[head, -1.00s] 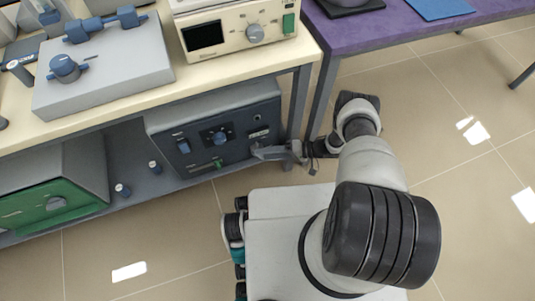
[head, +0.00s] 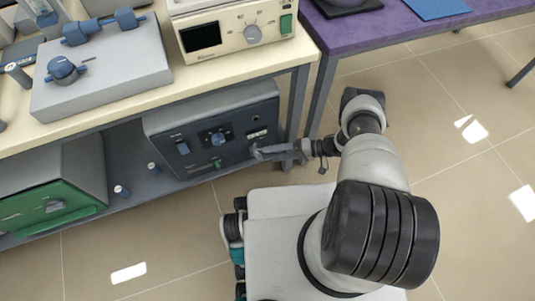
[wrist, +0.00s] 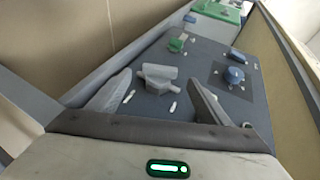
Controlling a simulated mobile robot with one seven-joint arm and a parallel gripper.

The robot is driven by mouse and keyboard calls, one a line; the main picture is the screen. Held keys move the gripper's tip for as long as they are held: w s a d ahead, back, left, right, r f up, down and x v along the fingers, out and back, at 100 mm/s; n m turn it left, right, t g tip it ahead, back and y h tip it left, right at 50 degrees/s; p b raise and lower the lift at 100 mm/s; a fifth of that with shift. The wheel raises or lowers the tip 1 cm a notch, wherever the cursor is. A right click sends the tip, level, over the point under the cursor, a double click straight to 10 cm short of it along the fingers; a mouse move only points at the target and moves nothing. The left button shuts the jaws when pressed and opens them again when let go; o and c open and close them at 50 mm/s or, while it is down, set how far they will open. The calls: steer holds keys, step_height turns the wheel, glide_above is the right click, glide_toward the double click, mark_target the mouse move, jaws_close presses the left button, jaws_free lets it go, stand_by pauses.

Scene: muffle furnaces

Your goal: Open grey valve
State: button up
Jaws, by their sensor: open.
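The grey valve (wrist: 158,75) is a small light grey handle on the dark front panel of a furnace (wrist: 210,58). In the wrist view it lies ahead of my gripper (wrist: 160,80), between the two spread fingertips. My gripper is open and empty, and I cannot tell whether either finger touches the valve. In the head view my gripper (head: 265,151) is at the lower right of the furnace front (head: 225,125) on the shelf under the bench. There the gripper hides the valve.
The bench leg (head: 299,100) stands close to my gripper. A green-fronted furnace (head: 55,195) is farther left. The bench top (head: 250,72) overhangs the shelf. Tiled floor lies open at the right.

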steer(key=v, duration=1.3)
steer(key=shift+d, duration=0.15)
steer(key=shift+c, duration=0.2)
